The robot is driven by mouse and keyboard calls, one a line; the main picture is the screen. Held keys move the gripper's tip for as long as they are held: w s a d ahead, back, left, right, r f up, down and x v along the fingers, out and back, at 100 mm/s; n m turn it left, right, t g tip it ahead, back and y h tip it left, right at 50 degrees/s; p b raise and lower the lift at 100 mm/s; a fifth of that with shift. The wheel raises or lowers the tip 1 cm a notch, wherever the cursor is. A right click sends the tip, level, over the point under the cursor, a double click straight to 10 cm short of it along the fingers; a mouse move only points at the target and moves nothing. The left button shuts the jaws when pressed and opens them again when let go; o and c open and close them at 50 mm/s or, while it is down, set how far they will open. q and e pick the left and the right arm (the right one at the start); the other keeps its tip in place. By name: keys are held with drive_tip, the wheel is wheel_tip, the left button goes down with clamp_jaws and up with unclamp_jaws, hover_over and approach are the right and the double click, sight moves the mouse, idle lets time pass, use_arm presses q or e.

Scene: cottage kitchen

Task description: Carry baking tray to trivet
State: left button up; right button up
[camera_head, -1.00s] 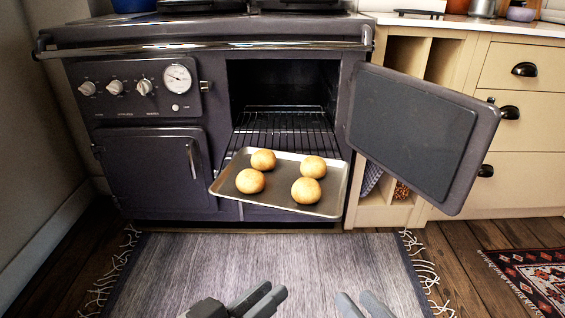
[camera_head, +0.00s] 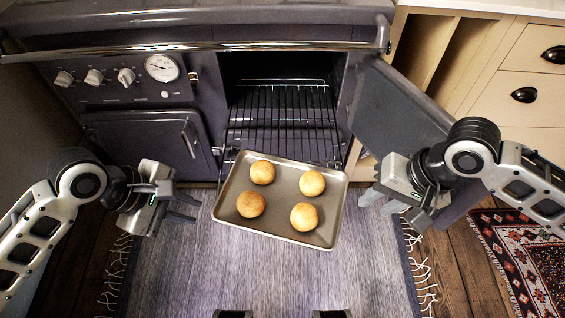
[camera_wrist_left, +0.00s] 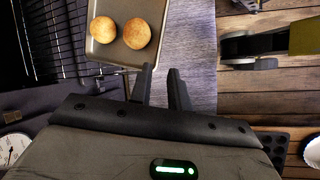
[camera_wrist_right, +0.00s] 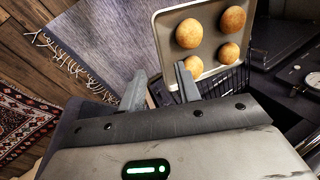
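The grey baking tray (camera_head: 280,228) carries several golden buns (camera_head: 262,172). It sits slightly askew at the front of the open oven's rack and juts out over the rug. My left gripper (camera_head: 191,207) is open and empty, left of the tray and apart from it. My right gripper (camera_head: 379,203) is open and empty, right of the tray and apart from it. The tray also shows beyond the fingers in the left wrist view (camera_wrist_left: 111,56) and the right wrist view (camera_wrist_right: 210,33). I cannot make out a trivet in any view.
The oven door (camera_head: 397,108) hangs open on the right, behind my right arm. The wire rack (camera_head: 285,115) lies inside the oven. A grey fringed rug (camera_head: 290,280) covers the floor ahead. Cream drawers (camera_head: 520,100) stand at the right.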

sight(239, 226)
use_arm(q)
drive_tip(key=shift+a+r, duration=0.1)
drive_tip(key=shift+a, duration=0.15)
use_arm(e)
drive_tip(key=shift+d+r, duration=0.15)
drive_tip(key=shift+d, duration=0.2)
use_arm(q)
drive_tip(key=shift+d, duration=0.1)
